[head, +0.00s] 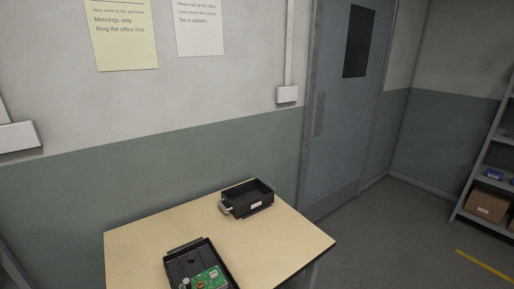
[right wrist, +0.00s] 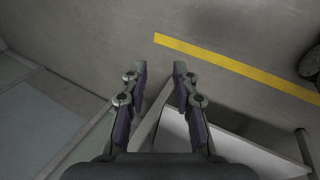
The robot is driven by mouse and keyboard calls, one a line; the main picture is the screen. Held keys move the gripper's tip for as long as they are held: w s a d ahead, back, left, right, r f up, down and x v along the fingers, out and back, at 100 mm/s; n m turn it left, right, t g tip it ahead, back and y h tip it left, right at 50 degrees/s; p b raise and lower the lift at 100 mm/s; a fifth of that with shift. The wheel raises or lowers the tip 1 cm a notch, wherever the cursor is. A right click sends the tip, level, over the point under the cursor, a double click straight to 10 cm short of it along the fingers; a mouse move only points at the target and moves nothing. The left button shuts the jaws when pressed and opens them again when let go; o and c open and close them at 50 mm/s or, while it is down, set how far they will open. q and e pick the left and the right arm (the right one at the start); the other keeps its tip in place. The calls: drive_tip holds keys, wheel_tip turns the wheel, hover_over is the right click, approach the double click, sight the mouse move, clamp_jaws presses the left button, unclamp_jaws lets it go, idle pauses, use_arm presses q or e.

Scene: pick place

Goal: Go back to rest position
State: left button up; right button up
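My right gripper (right wrist: 158,80) is open and empty in the right wrist view, with a gap between its two fingers. Below it are the grey floor and a yellow floor line. It is not touching anything that I can see. Neither gripper shows in the head view, so my left gripper is out of sight.
A light wood table (head: 285,236) holds an empty-looking black bin (head: 247,203) at its back and a black tray (head: 213,253) with a green circuit board (head: 207,279) at its front. A closed grey door (head: 340,120) and a shelf rack (head: 487,165) stand right. Open floor (head: 385,235) lies between.

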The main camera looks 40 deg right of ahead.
drive_tip(key=s+a+f+y, duration=0.1)
drive_tip(key=a+f+y, duration=0.1)
drive_tip(key=a, duration=1.1)
drive_tip(key=s+a+f+m+y, duration=0.1)
drive_tip(key=a+f, duration=0.4)
drive_tip(key=a, duration=0.9)
drive_tip(key=shift+a+y, duration=0.25)
drive_tip(key=shift+y, duration=0.25)
